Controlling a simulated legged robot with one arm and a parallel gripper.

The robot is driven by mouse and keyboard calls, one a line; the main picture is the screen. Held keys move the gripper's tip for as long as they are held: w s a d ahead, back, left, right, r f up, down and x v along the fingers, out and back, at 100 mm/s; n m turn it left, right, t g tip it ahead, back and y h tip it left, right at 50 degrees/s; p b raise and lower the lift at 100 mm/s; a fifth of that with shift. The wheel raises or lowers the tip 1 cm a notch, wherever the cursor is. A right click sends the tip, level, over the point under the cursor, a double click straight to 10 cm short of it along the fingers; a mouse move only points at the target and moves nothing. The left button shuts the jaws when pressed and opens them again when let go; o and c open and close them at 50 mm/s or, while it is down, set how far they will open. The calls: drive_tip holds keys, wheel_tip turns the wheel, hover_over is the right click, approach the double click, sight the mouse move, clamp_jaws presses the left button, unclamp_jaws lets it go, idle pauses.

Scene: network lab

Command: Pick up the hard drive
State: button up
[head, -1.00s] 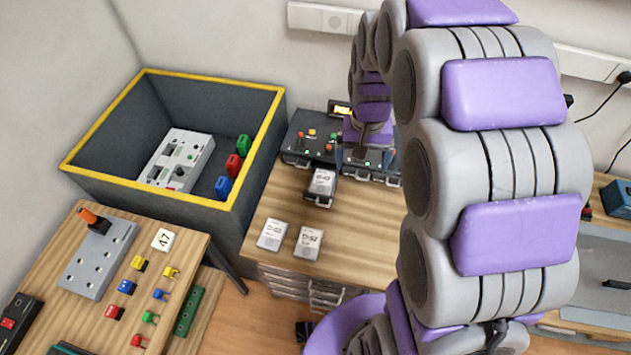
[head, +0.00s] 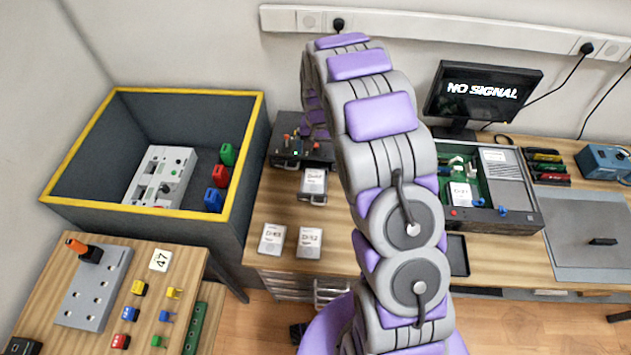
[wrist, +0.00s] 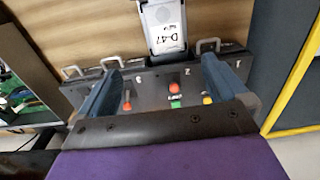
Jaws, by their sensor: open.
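A hard drive labelled D-47 (wrist: 163,25) sits in a pulled-out tray at the front of a dark dock unit (head: 287,150). It also shows in the head view (head: 313,182). Two more drives, a left one (head: 272,239) and a right one (head: 310,242), lie flat on the bench in front. My gripper (wrist: 160,62) is open and empty, its blue fingers above the dock's top panel. Drive D-47 lies just beyond the fingertips, between their lines and apart from them. In the head view my arm hides the gripper and part of the dock.
A deep yellow-rimmed bin (head: 150,207) stands left of the bench. An open computer case (head: 500,215) with another labelled drive (head: 462,195) and a monitor (head: 483,92) stand to the right. A card reading 47 (head: 160,260) lies on the front-left table. Bare bench surrounds the loose drives.

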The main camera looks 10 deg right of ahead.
drive_tip(key=b, duration=0.1)
hover_over(314, 180)
drive_tip(key=f, duration=1)
drive_tip(key=shift+s+a+f, duration=0.2)
drive_tip(key=shift+a+f, duration=0.05)
drive_tip(key=shift+d+f+b, duration=0.3)
drive_tip(key=shift+d+f, duration=0.15)
drive_tip(key=shift+d, duration=0.1)
drive_tip(key=f, duration=0.2)
drive_tip(key=a+f+b, duration=0.1)
drive_tip(key=f, duration=0.1)
drive_tip(key=shift+w+f, duration=0.15)
drive_tip(key=shift+w, duration=0.05)
drive_tip(key=shift+a, duration=0.2)
drive_tip(key=shift+d, duration=0.6)
drive_tip(key=c, duration=0.5)
drive_tip(key=shift+s+a, duration=0.1)
drive_tip(key=shift+a, duration=0.3)
drive_tip(key=c, duration=0.7)
drive_tip(key=shift+d, duration=0.1)
drive_tip(key=shift+d, duration=0.1)
